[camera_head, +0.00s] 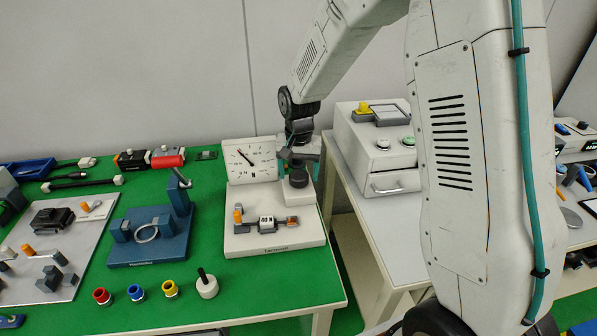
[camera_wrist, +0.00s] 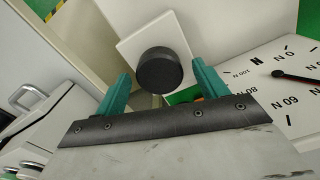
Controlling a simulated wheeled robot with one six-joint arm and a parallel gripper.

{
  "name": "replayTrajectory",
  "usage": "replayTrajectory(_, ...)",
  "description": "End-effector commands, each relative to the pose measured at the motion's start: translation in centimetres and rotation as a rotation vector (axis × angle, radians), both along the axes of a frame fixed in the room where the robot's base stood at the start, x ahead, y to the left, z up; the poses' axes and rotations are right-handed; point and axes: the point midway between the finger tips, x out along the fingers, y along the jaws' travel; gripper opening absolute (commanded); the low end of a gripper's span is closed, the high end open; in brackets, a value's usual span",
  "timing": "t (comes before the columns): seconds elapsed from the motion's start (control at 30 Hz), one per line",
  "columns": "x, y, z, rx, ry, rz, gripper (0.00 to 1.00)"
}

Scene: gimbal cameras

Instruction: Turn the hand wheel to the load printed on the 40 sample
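The white tester (camera_head: 262,240) stands on the green table, with its square dial (camera_head: 244,157) at the back. The black needle leans to the upper left; the dial and needle (camera_wrist: 297,76) also show at the right of the wrist view. A small labelled sample (camera_head: 266,222) lies in the tester's front fixture; its print is too small to read surely. The round black hand wheel (camera_wrist: 159,71) is on a white block, right of the dial in the head view. My gripper (camera_wrist: 162,76) is open above it, one teal finger on each side; contact is not clear.
Several coloured rings and a white knob piece (camera_head: 207,284) lie in front. A white box with buttons (camera_head: 376,155) stands on a separate table at right, beyond a gap.

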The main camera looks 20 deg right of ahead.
Motion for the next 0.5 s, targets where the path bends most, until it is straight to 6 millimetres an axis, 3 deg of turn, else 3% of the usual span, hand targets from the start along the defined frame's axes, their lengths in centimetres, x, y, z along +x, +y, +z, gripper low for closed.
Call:
replayTrajectory(0.27, 0.0, 0.0, 0.2, 0.0, 0.001, 0.0, 0.72)
replayTrajectory(0.5, 0.1, 0.0, 3.8, 0.001, -0.003, 0.0, 0.72)
